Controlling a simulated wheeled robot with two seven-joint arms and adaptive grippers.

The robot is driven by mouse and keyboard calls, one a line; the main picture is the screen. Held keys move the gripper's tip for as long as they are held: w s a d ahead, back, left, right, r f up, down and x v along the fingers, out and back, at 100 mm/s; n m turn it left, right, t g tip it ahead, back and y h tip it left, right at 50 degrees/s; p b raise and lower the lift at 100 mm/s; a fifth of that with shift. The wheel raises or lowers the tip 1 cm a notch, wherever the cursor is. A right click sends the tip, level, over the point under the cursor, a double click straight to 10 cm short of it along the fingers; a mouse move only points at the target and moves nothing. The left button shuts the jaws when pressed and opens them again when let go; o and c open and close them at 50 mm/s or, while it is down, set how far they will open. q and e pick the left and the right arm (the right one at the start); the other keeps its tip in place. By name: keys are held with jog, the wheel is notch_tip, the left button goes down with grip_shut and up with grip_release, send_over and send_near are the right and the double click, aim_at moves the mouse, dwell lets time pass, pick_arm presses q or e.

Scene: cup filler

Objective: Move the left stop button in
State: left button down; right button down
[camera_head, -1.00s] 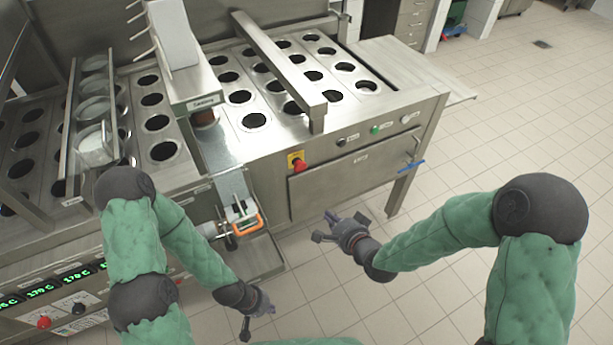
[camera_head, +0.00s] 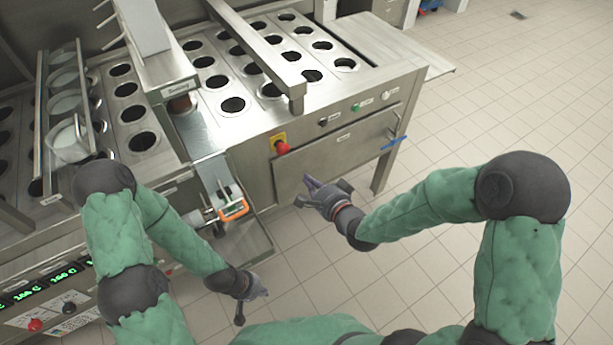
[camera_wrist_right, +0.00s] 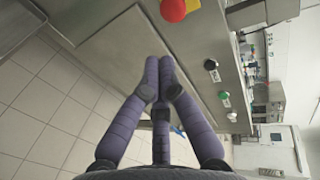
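A red mushroom-shaped stop button (camera_head: 283,148) sits on a yellow plate on the machine's front; it also shows at the top of the right wrist view (camera_wrist_right: 173,10). Another red button (camera_head: 36,325) is on the lower panel at the far left, below the green displays. My right gripper (camera_head: 311,183) is in front of the machine's metal door, below and right of the yellow-plate button and apart from it. Its fingertips (camera_wrist_right: 159,62) meet with nothing between them. My left gripper (camera_head: 254,304) hangs low, away from both buttons; its finger opening is unclear.
Black (camera_head: 323,122), green (camera_head: 355,107) and white (camera_head: 385,96) knobs line the front right of the red button. A blue door handle (camera_head: 393,143) sticks out. An orange-edged part (camera_head: 233,211) juts out at the conveyor's end. The floor at right is clear.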

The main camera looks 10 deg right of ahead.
aim_at(285, 152)
jog(key=b+x, duration=0.1)
jog(key=x, duration=0.4)
jog(key=b+x, duration=0.2)
jog(key=x, duration=0.4)
jog(key=shift+w+a+r, duration=0.1)
jog(key=shift+r, duration=0.1)
jog(key=shift+w+a+r, duration=0.1)
jog(key=shift+w+a, duration=0.05)
jog(key=shift+w, duration=0.3)
jog(key=shift+w+b, duration=0.1)
jog(key=shift+b, duration=0.2)
jog(key=shift+w+a, duration=0.25)
jog(key=shift+w, duration=0.15)
jog(key=shift+w+a+r, duration=0.1)
jog(key=shift+w, duration=0.2)
jog(key=shift+r, duration=0.1)
